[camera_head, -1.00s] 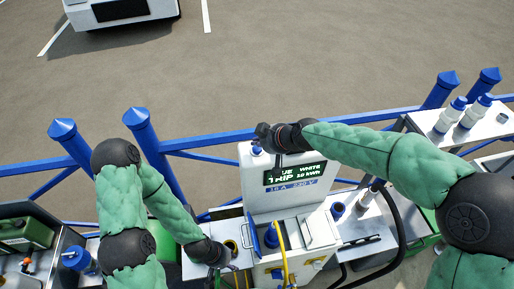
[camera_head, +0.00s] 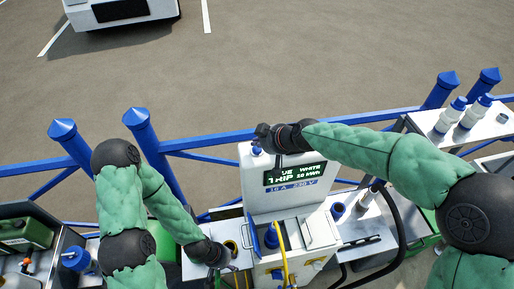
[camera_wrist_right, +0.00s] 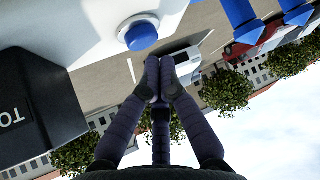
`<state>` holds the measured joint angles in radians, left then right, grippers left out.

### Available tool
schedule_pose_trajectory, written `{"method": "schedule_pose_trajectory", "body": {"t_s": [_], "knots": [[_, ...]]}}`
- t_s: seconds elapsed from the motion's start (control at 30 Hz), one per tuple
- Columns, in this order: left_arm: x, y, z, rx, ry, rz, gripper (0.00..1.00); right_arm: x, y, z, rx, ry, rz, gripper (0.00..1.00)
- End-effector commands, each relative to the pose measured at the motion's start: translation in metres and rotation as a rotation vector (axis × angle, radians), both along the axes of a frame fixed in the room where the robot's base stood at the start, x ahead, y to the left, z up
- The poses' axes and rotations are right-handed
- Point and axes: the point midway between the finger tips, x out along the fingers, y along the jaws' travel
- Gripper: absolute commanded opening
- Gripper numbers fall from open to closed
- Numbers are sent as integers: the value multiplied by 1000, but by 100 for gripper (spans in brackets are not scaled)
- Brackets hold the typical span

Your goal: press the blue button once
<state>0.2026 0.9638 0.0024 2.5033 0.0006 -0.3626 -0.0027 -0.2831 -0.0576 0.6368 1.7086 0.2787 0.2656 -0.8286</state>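In the right wrist view the blue button (camera_wrist_right: 141,36) is a domed cap just up and left of my fingertips. My right gripper (camera_wrist_right: 160,70) has its fingers together with nothing between them. In the head view my right gripper (camera_head: 263,133) is above and beside the button; a gap to it appears in the wrist view. My left gripper (camera_head: 224,262) is low beside the pedestal base, too small and dark to read.
The pedestal carries a lit display (camera_head: 294,174) with text. A yellow hose (camera_head: 281,250) and a dark cable (camera_head: 398,235) hang near its base. A blue railing (camera_head: 215,138) runs behind. A white shelf with blue-capped cylinders (camera_head: 450,115) stands right.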

Motion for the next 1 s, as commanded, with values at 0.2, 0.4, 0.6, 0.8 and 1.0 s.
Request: {"method": "schedule_pose_trajectory", "body": {"t_s": [0.2,0.4,0.6,0.8,1.0], "knots": [[0,0,-9,0,0,0,40,0,0,-7,1,-1,0,0],[0,0,-12,0,0,0,40,0,0,-8,1,-1,0,0],[0,0,-12,0,0,0,40,0,0,-7,1,-1,0,0],[0,0,-13,0,0,0,40,0,0,-8,0,0,0,0],[0,0,-15,0,0,0,40,0,0,-10,0,0,0,0]]}}
